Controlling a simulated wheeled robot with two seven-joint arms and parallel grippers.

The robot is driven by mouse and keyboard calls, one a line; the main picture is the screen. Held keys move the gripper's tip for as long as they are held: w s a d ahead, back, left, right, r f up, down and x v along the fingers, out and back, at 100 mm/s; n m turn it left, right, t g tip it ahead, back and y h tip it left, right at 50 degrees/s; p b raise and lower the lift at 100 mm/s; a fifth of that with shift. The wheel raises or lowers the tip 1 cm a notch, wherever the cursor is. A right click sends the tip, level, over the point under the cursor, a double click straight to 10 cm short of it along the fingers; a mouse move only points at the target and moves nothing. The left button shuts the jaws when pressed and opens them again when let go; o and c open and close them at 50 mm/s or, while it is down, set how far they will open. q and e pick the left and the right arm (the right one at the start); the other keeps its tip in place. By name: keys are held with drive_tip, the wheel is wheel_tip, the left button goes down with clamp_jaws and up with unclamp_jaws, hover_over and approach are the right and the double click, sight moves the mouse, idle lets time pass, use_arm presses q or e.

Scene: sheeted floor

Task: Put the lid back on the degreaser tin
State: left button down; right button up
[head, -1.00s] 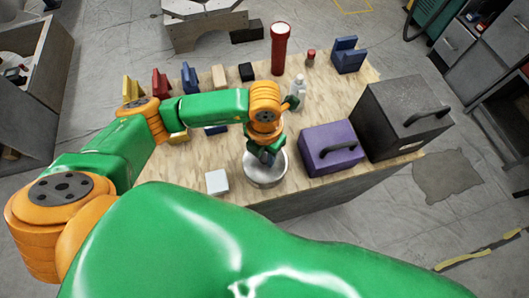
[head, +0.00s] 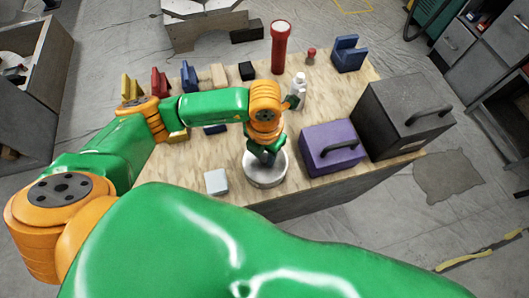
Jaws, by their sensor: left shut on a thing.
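A round silver tin (head: 266,183) stands near the front edge of the wooden bench top, in the middle of the view. My left gripper (head: 265,158) points down over the tin, with its fingers low at the tin's top. It is shut on the lid (head: 277,169), which shows as a pale disc at the tin's mouth. The fingers hide part of the lid, and I cannot tell whether it sits fully flat on the rim. My right gripper is not in view.
A purple box (head: 331,148) and a black toolbox (head: 402,115) stand right of the tin. A small white block (head: 216,181) lies to its left. Behind are a white bottle (head: 298,88), a red cylinder (head: 280,48) and several coloured blocks.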

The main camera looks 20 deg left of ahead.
use_arm(q)
unclamp_jaws()
idle(0.6)
drive_tip(key=shift+r, duration=0.15)
wheel_tip(320, 180, up, 7)
drive_tip(key=p, duration=0.5)
drive_tip(key=shift+c, duration=0.2)
clamp_jaws()
